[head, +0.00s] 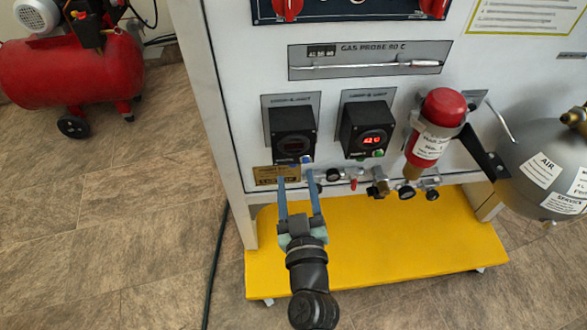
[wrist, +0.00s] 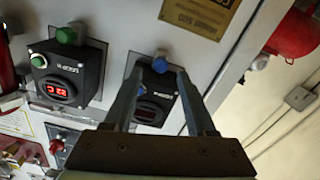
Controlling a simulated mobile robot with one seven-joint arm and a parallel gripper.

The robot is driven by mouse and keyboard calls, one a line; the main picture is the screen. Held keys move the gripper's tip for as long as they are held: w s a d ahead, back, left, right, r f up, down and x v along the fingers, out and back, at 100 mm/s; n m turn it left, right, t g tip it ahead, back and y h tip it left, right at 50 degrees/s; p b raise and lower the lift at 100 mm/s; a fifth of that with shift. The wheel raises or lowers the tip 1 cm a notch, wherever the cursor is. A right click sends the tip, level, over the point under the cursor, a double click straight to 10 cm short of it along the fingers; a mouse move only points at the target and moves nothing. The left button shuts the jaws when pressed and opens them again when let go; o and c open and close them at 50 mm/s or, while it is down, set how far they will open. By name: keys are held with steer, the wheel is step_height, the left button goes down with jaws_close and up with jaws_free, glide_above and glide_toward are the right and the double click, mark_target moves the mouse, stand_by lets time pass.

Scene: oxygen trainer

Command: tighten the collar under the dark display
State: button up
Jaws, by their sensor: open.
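The dark display (head: 293,147) is the left of two black boxes on the panel, and its screen is unlit. In the wrist view the dark display (wrist: 150,108) shows between my fingers, with the picture turned over. A small blue collar (wrist: 160,62) sits at its edge, between the fingertips in that view. I cannot tell whether the fingers touch the collar.
The lit display (head: 371,138) with red digits stands to the right, with a green knob (wrist: 66,35) by it. Gauges and valves (head: 376,188), a red-topped cylinder (head: 436,130) and a grey tank (head: 545,175) crowd the right. A yellow base (head: 400,235) lies below.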

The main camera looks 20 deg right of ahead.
mark_target(293, 165)
steer(key=shift+x, duration=1.75)
steer(key=shift+a, duration=0.1)
steer(key=shift+c, duration=0.2)
jaws_close()
